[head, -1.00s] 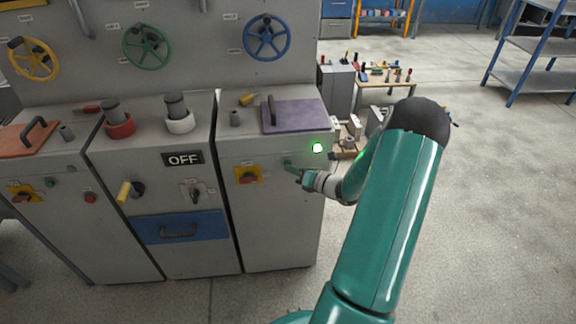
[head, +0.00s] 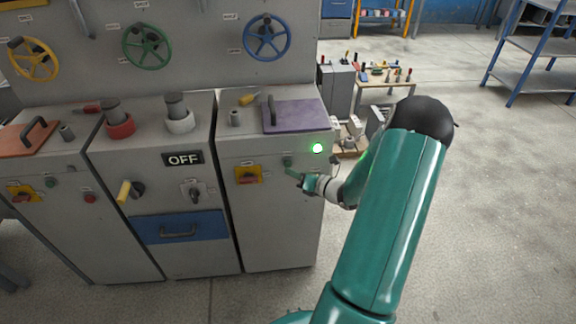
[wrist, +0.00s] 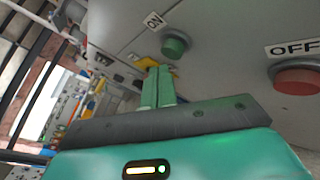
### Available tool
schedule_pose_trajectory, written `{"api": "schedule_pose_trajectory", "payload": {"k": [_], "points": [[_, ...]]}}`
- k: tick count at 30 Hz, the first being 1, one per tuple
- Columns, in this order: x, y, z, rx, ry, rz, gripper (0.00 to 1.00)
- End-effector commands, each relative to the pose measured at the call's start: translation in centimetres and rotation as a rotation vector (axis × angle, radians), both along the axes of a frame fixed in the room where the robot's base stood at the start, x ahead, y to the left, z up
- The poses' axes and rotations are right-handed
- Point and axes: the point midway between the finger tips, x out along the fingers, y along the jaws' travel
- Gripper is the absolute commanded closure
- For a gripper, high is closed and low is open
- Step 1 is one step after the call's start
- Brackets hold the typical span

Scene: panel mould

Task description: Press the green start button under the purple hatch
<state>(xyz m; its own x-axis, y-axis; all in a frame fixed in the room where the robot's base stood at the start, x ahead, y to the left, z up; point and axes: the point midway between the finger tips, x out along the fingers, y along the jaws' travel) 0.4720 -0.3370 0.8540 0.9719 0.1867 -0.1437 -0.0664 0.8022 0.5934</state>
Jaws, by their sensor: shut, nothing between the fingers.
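The purple hatch (head: 296,115) is closed on top of the right cabinet. Below it, on the cabinet's front, is the green start button (head: 287,161). In the wrist view the green button (wrist: 175,44) is beside an "ON" label, just beyond my fingertips. My gripper (head: 289,173) is shut and empty, its tips just below the button in the head view. In the wrist view its closed fingers (wrist: 158,70) point toward the panel, apart from the button as far as I can tell. A round green lamp (head: 317,148) is lit right of the button.
A red button (wrist: 297,77) with an "OFF" label is right of the green one in the wrist view. A red knob on a yellow plate (head: 248,175) is left of my gripper. Open floor (head: 490,190) lies to the right.

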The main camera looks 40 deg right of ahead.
Motion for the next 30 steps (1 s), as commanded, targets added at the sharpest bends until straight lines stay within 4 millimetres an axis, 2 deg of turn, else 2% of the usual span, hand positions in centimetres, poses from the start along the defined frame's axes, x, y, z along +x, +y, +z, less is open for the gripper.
{"api": "schedule_pose_trajectory", "payload": {"k": [5,18,30], "points": [[-0.6,0.4,0.0,0.002,0.002,0.0,1.0],[-3.8,2.5,0.0,0.001,0.001,-0.002,1.0],[-4.1,2.8,0.0,0.0,0.0,0.0,1.0]]}}
